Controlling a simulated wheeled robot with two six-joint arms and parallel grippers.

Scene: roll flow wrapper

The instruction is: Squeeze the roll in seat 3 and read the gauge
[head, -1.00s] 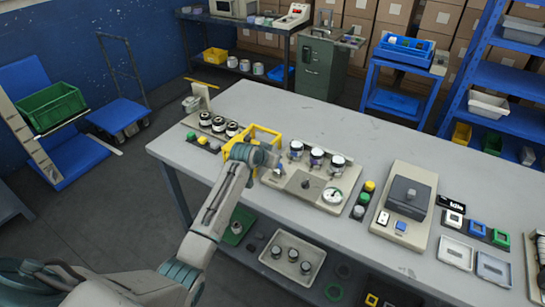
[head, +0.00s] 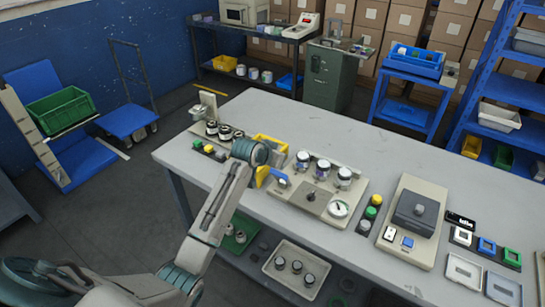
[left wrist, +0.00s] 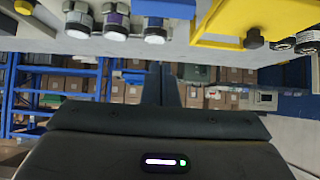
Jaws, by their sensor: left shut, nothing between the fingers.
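I cannot read seat numbers. A round white gauge (head: 339,208) is at the panel's front right; its reading is too small to tell. The rolls also show upside down in the left wrist view (left wrist: 115,22). My left gripper (head: 266,156) is left of the panel, beside the yellow frame, apart from the rolls; it is shut and empty, its fingertips mostly hidden. My right gripper is out of view.
Coloured buttons (head: 371,212) and a machine with a dark lid (head: 414,210) stand right. The table's back is clear.

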